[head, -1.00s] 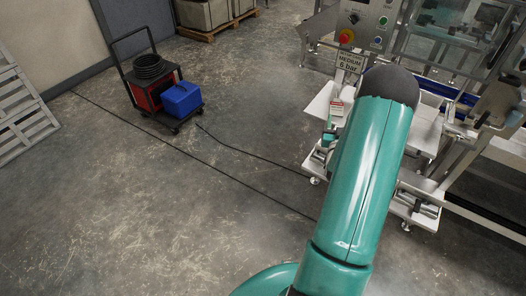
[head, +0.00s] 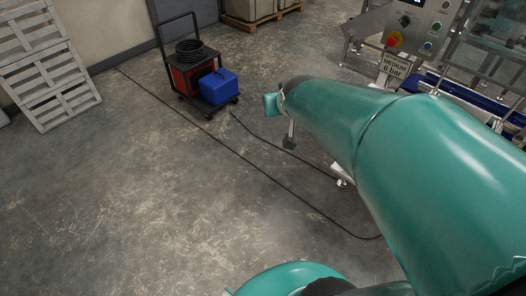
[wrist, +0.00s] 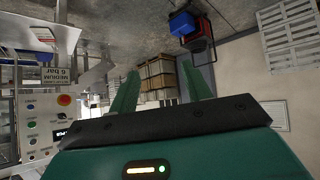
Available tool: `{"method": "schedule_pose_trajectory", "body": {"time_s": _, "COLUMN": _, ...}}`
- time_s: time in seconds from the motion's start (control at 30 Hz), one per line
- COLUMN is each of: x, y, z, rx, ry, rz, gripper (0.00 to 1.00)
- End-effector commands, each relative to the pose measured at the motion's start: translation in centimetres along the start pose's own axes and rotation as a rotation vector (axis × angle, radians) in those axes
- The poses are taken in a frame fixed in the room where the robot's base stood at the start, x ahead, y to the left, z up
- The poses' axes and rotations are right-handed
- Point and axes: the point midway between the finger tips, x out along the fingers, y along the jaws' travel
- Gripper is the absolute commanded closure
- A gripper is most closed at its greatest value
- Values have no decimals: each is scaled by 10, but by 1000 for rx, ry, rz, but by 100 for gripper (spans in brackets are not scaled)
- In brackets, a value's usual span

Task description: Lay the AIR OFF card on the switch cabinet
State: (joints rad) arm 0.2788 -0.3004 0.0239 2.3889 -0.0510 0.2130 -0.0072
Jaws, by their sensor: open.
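The switch cabinet (head: 418,28) is a grey box at the top right of the head view, with a red and yellow stop button and green and blue buttons. It also shows upside down at the left of the wrist view (wrist: 38,125). My gripper (wrist: 160,68) is open, with nothing between its two green fingers, and is clear of the cabinet. A small white and red item (wrist: 43,34), perhaps the AIR OFF card, lies on a white surface at the wrist view's upper left. I cannot read it. My arm covers that area in the head view.
A sign reading MEDIUM 6 bar (head: 393,66) sits below the cabinet. Pallets (head: 50,85) lean at the left. A cable (head: 265,170) crosses the otherwise clear floor.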

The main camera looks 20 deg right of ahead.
Motion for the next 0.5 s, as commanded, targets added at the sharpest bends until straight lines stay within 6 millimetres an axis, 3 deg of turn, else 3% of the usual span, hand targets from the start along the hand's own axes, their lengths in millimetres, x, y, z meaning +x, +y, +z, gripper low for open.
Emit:
{"method": "schedule_pose_trajectory", "body": {"time_s": 0.1, "x": -51, "y": -34, "z": 24, "rx": -42, "ry": -92, "rz": -63, "gripper": 52}}
{"method": "schedule_pose_trajectory", "body": {"time_s": 0.3, "x": -122, "y": -66, "z": 79, "rx": -109, "ry": -256, "rz": -150, "gripper": 52}}
{"method": "schedule_pose_trajectory", "body": {"time_s": 0.4, "x": -143, "y": -72, "z": 97, "rx": -133, "ry": -308, "rz": -175, "gripper": 52}}
{"method": "schedule_pose_trajectory", "body": {"time_s": 0.5, "x": -151, "y": -74, "z": 106, "rx": -143, "ry": -336, "rz": -185, "gripper": 34}}
